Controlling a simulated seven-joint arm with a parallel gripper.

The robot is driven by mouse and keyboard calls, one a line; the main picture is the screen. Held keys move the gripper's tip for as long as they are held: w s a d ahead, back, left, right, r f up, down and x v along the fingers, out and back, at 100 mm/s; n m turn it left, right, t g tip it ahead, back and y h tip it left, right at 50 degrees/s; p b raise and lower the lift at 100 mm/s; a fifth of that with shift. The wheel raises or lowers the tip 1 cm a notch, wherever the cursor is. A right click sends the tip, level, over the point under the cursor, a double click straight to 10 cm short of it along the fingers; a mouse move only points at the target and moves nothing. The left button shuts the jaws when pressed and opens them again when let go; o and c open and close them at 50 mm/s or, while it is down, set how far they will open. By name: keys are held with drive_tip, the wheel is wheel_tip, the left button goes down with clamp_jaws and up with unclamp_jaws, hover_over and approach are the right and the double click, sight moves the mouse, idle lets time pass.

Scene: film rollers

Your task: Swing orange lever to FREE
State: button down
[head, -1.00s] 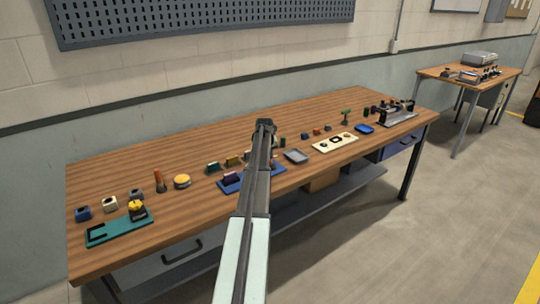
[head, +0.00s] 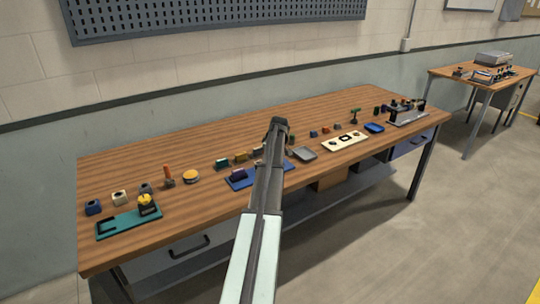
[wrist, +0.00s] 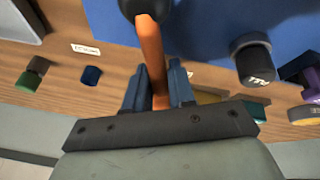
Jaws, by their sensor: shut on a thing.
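The orange lever (wrist: 151,50) shows in the wrist view as a flat orange bar with a black rounded end (wrist: 146,8) at the top edge. My gripper (wrist: 158,88) has one dark blue finger on each side of the bar and is shut on it. The lever lies over the edge of a blue plate (wrist: 215,28). In the head view my gripper (head: 279,124) is above the middle of the bench, and my arm hides the lever. Part of the blue plate (head: 240,184) shows to the left of the arm. No FREE mark is readable.
A black cylinder (wrist: 252,62) stands on the plate right of the lever. A small white label (wrist: 86,49) and a dark blue block (wrist: 91,76) lie to the left.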

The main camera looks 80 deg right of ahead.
drive_tip(key=shift+w+d+r, duration=0.3)
drive_tip(key=shift+w+r, duration=0.05)
drive_tip(key=shift+w, duration=0.2)
drive_tip(key=c, duration=1.2)
unclamp_jaws()
drive_tip(key=shift+a, duration=0.1)
drive_tip(key=shift+o, duration=0.5)
drive_tip(key=shift+s+a+f, duration=0.1)
drive_tip(key=shift+s+f, duration=0.05)
drive_tip(key=shift+s, duration=0.1)
drive_tip(key=v, duration=1.3)
drive_tip(key=shift+a+r, duration=0.15)
drive_tip(key=shift+r, duration=0.15)
